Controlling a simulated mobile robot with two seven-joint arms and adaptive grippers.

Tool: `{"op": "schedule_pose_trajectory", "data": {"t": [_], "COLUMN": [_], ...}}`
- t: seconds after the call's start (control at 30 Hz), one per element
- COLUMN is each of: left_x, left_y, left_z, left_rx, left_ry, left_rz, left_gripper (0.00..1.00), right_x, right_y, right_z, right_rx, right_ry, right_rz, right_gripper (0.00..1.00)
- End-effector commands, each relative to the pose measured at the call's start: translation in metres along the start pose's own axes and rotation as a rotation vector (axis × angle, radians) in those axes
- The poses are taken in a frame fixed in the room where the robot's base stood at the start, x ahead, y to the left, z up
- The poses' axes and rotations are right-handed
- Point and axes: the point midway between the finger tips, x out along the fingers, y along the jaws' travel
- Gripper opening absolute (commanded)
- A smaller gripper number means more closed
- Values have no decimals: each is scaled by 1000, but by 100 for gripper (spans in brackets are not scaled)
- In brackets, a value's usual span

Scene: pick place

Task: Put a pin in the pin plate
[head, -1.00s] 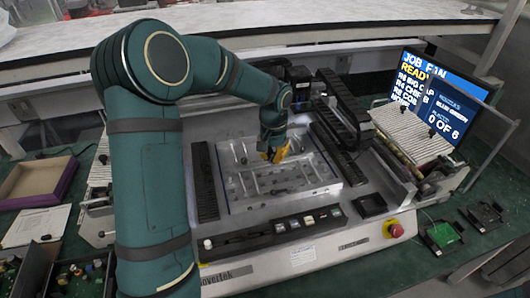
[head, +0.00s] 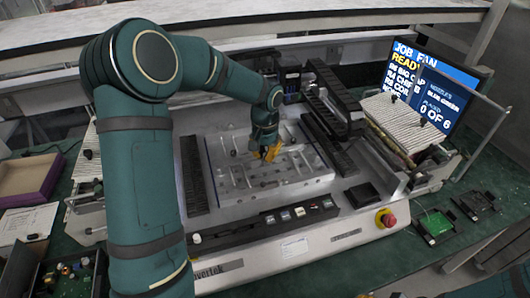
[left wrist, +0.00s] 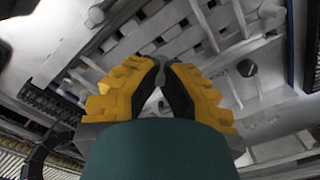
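The pin plate (head: 285,188) is a silver metal block in the middle of the machine, with several holes and thin metal pins on it. One pin (head: 234,154) stands near its left side. My left gripper (head: 270,153), with yellow fingers, points down over the middle to upper right of the plate. In the left wrist view its fingertips (left wrist: 163,70) are close together around a small dark grey piece, which looks like a pin end. The fingers hide most of it. The plate (left wrist: 235,70) fills the background there. My right gripper is in neither view.
A row of buttons (head: 298,212) and a red stop knob (head: 387,218) lie along the machine's front. Black rails (head: 325,148) stand right of the plate. A screen (head: 430,85) is at upper right. A purple-edged tray (head: 28,178) lies at far left.

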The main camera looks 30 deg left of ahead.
Motion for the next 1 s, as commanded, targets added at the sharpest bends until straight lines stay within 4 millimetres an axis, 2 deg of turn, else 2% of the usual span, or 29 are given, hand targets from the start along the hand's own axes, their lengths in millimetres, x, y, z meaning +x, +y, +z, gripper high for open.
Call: {"op": "schedule_pose_trajectory", "data": {"t": [0.7, 1.0], "left_x": [41, 52], "left_y": [1, 1], "left_z": [0, 0], "left_rx": [1, 1], "left_ry": [-2, 0], "left_rz": [1, 1], "left_gripper": [0, 0], "right_x": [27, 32], "right_y": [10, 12], "right_z": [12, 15], "right_rx": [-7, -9], "right_ry": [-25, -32], "right_rz": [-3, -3], "right_gripper": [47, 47]}}
